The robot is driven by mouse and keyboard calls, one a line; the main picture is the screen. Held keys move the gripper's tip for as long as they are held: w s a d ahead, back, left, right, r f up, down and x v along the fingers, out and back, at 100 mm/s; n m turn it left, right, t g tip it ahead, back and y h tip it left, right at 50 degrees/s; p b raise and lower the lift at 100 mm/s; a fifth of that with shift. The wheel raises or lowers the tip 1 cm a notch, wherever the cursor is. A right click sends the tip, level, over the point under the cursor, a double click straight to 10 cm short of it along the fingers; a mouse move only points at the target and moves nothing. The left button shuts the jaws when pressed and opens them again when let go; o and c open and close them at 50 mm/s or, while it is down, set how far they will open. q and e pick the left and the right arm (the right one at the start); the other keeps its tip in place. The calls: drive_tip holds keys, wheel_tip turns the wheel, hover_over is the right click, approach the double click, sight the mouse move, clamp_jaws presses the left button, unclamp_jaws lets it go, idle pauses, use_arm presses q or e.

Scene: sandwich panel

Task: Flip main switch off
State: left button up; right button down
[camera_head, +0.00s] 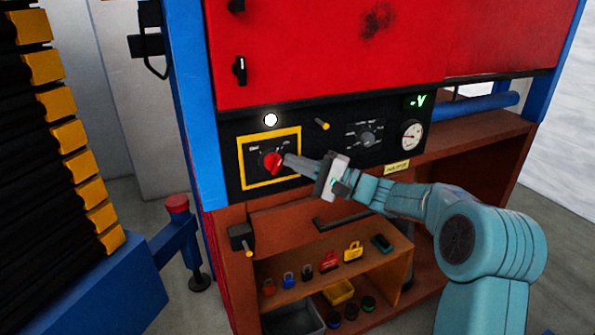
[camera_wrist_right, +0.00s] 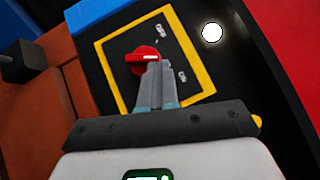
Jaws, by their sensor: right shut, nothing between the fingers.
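The main switch is a red rotary knob (camera_head: 273,162) on a black panel, framed by a yellow square border (camera_head: 243,178). In the right wrist view the red knob (camera_wrist_right: 146,60) shows a white line on its handle. My right gripper (camera_head: 287,160) is shut and empty, with its fingertips right at the knob's right side. In the right wrist view the closed fingertips (camera_wrist_right: 154,68) overlap the knob's lower edge; I cannot tell whether they touch it. My left gripper is not in view.
A lit white lamp (camera_head: 270,120) sits above the yellow frame. A shelf (camera_head: 385,262) with several padlocks is below. A black box with a yellow lever (camera_head: 241,237) juts out lower left.

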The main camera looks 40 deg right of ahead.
sight(271, 157)
drive_tip(key=shift+a+r+n+g+h+b, duration=0.25)
drive_tip(key=shift+r+n+g+b, duration=0.2)
drive_tip(key=shift+n+g, duration=0.5)
drive_tip(key=shift+w+a+r+n+g+h+p, duration=0.1)
drive_tip(key=shift+a+r+n+g+h+p, duration=0.25)
drive_tip(key=shift+n+g+h, duration=0.5)
drive_tip(key=shift+w+a+r+n+g+h+p, duration=0.1)
drive_tip(key=shift+a+r+n+g+h+p, duration=0.2)
drive_tip(key=shift+n+g+h, duration=0.45)
drive_tip(key=shift+w+a+r+n+g+h+p, duration=0.1)
drive_tip(key=shift+a+r+n+g+h+p, duration=0.35)
drive_tip(key=shift+n, duration=0.6)
drive_tip(key=shift+d+r, duration=0.1)
drive_tip(key=shift+d, duration=0.1)
drive_tip(key=shift+r+p, duration=0.45)
drive_tip(key=shift+r, duration=0.2)
drive_tip(key=shift+r, duration=0.1)
